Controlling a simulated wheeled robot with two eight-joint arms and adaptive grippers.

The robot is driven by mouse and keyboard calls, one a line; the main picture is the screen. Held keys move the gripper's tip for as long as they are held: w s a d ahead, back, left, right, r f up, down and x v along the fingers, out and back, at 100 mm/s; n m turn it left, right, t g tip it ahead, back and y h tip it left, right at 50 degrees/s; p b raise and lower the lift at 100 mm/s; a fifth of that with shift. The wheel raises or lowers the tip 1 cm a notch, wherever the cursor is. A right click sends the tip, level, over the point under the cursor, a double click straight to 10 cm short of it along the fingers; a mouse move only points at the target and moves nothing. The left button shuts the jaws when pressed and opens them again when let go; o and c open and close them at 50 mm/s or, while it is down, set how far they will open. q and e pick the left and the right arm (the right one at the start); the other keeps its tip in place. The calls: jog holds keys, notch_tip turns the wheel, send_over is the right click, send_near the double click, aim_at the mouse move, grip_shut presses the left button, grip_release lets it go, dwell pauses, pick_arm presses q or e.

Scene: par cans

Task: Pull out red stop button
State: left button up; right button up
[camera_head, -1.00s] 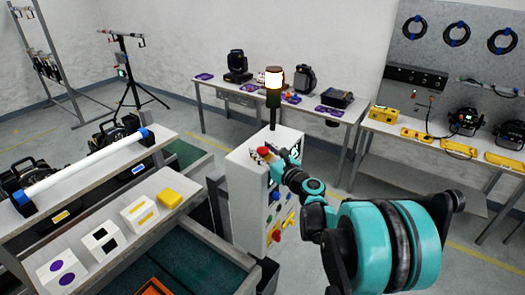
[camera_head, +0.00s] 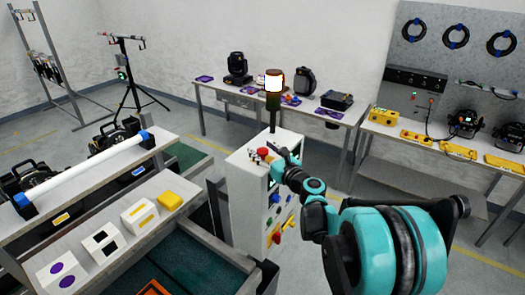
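The red stop button (camera_head: 263,152) sits on top of the white control cabinet (camera_head: 243,195), near its front right part. My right gripper (camera_head: 279,160) is just to the right of the button, at the cabinet's top edge. I cannot tell whether the button is pressed in or pulled out. My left gripper is not in view.
A lamp post with a lit beacon (camera_head: 274,84) rises from the cabinet. A cart (camera_head: 190,262) with sample blocks stands to the left. Tables with equipment line the walls.

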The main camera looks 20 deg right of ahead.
jog(key=shift+s, duration=0.1)
jog(key=s+d, duration=0.1)
jog(key=s, duration=1)
jog(key=shift+s+d, duration=0.35)
jog(key=s+a+f+n+g+y+b, duration=0.1)
jog(key=s+a+f+n+g+b, duration=0.25)
jog(key=a+f+n, duration=0.4)
jog(key=s+a+f+n+g+y+b, duration=0.1)
jog(key=s+a+f+n+g+b, duration=0.15)
jog(key=a+f+n+b, duration=0.4)
jog(key=s+a+f+n+g+h+b, duration=0.3)
jog(key=s+f+n+b, duration=0.4)
jog(key=s+f+n, duration=0.6)
notch_tip(320, 180, down, 3)
jog(key=n+g+h, duration=0.1)
jog(key=n, duration=0.6)
jog(key=shift+s+r+g+h, duration=0.15)
jog(key=shift+s+g+h, duration=0.15)
jog(key=shift+s+g, duration=0.1)
